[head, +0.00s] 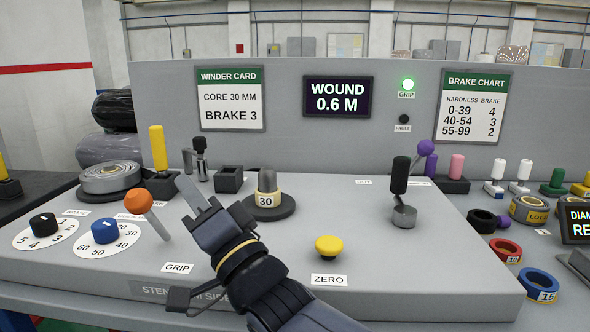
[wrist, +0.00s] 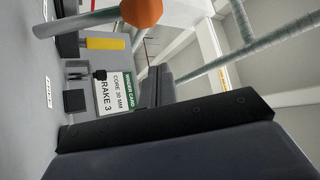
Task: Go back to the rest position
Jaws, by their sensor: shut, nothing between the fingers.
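My gripper (head: 197,200) is shut and empty, raised over the left part of the grey console (head: 370,272). It is just right of the orange-knobbed GRIP lever (head: 138,201) and apart from it in the head view. In the wrist view the dark fingers (wrist: 160,88) show together, with the orange knob (wrist: 143,12) at the top edge. No rest position is marked in view.
A core marked 30 (head: 267,194) stands on a dark disc behind my gripper. A yellow ZERO button (head: 329,247) and a black-handled lever (head: 401,180) are to the right. Two dials, black (head: 43,222) and blue (head: 105,231), are at left.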

